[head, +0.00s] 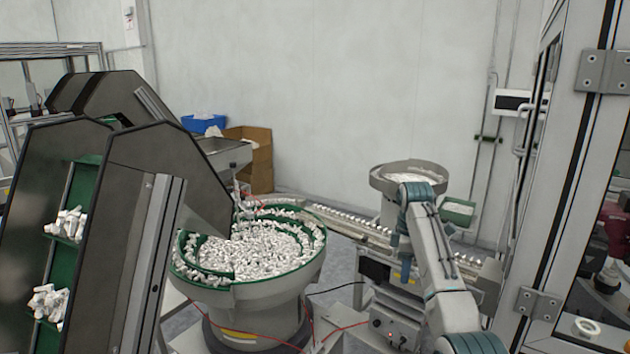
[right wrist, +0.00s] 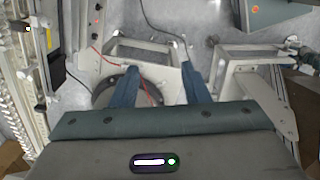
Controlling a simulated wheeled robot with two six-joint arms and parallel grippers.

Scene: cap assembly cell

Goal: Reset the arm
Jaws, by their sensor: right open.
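My right arm rises from the lower right in the head view and bends over at the top. Its gripper (head: 405,268) points down in front of the conveyor track, partly hidden by the arm. In the right wrist view the two blue fingers of the right gripper (right wrist: 160,78) stand well apart with nothing between them. Below them I see the floor and machine frames. My left gripper is not in view.
A vibrating bowl (head: 300,270) full of white caps stands left of my right arm. A smaller bowl feeder (head: 385,178) is behind the arm. A conveyor track (head: 345,222) runs between them. A framed cabinet (head: 575,170) stands close on the right.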

